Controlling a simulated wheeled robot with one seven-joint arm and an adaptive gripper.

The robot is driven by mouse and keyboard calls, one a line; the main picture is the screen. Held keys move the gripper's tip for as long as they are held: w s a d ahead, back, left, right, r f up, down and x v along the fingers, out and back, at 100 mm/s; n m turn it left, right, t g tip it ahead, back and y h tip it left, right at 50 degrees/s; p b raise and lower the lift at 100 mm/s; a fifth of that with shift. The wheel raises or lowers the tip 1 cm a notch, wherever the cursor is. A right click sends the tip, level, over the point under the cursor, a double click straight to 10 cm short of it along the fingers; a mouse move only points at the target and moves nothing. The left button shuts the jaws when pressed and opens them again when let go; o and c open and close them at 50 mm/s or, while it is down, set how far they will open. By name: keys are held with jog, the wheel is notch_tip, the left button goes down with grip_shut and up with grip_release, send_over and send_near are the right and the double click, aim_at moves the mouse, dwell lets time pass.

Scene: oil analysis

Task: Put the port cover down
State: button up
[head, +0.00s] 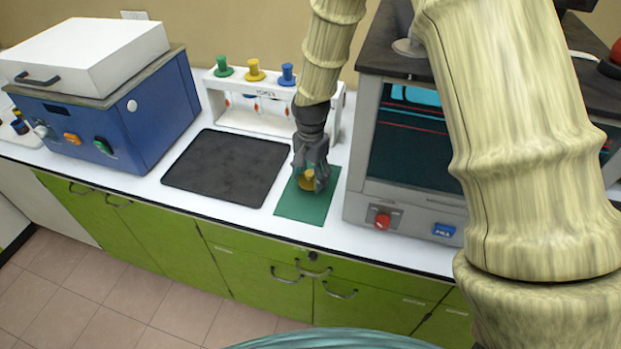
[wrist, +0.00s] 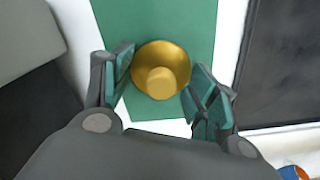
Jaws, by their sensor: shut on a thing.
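The port cover (wrist: 161,68) is a round gold piece with a raised knob in its middle. It sits between the two fingers of my gripper (wrist: 155,88) in the wrist view. In the head view the gold cover (head: 307,181) shows low between the fingers of my gripper (head: 310,178), over a green mat (head: 304,212). My gripper points down and is shut on the cover. The cover is at or just above the mat; I cannot tell if it touches. The fingers hide part of it in the head view.
A black tray (head: 225,166) lies left of the mat. A white rack (head: 245,117) with green, yellow and blue-topped pieces stands behind. A grey machine (head: 408,135) with a dark window stands close on the right. A blue machine (head: 125,125) stands at left.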

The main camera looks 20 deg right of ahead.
aim_at(311, 172)
jog(key=shift+f, duration=1.05)
jog(key=shift+f, duration=0.15)
jog(key=o, duration=1.1)
jog(key=shift+c, duration=0.2)
jog(key=shift+r+b, duration=1.4)
jog(key=shift+r, duration=4.8)
